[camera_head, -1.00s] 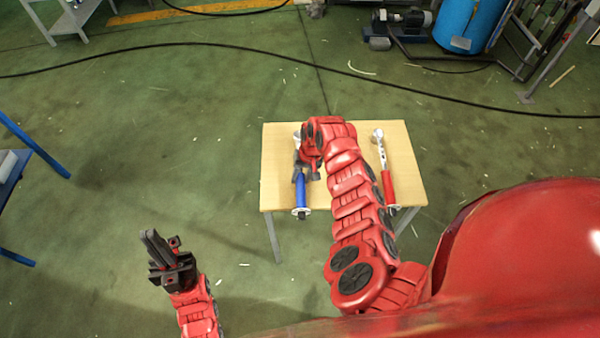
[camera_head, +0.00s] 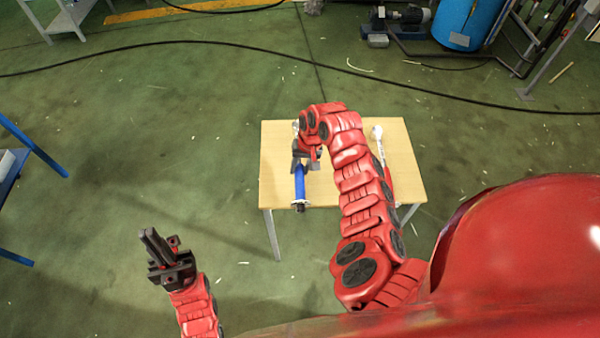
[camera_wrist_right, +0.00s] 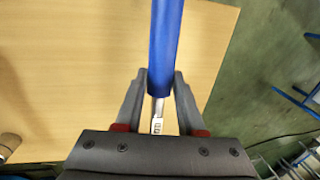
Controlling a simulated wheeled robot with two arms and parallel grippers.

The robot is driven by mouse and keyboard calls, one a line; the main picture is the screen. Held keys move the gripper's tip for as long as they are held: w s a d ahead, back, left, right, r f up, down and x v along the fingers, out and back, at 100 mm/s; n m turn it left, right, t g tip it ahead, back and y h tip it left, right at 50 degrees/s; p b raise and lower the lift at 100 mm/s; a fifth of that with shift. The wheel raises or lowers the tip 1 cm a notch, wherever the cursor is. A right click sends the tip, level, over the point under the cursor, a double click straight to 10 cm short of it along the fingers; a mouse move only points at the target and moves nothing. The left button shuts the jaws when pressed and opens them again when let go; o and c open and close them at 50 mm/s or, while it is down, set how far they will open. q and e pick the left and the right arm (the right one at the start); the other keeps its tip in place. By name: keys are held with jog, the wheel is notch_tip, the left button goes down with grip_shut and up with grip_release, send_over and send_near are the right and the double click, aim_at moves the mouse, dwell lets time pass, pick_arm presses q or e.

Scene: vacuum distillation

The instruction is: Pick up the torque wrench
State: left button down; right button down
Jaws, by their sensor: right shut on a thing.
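A blue-handled wrench (camera_head: 299,184) is at the left side of the small wooden table. My right gripper (camera_head: 303,160) is shut on it, and the arm hides much of its far end. A second wrench (camera_head: 378,140) with a metal head and red handle lies on the right side, partly hidden by my right arm. My left gripper (camera_head: 155,246) is empty, away from the table; its finger gap is unclear.
The wooden table (camera_head: 277,140) has bare top around the wrenches. Green floor (camera_head: 180,130) is open to the left. A blue-legged stand (camera_head: 30,148) is at the left edge. A black cable (camera_head: 230,48) crosses the floor behind, with a pump (camera_head: 400,20) and blue tank (camera_head: 460,22) beyond.

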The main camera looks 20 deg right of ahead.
aim_at(300, 197)
jog(key=s+a, duration=0.2)
jog(key=s, duration=0.5)
jog(key=s+a+r, duration=0.1)
jog(key=s+a, duration=0.1)
jog(key=s, duration=0.6)
jog(key=shift+s+a+r, duration=0.2)
jog(key=shift+a, duration=0.05)
jog(key=c, duration=1.2)
grip_release()
grip_shut()
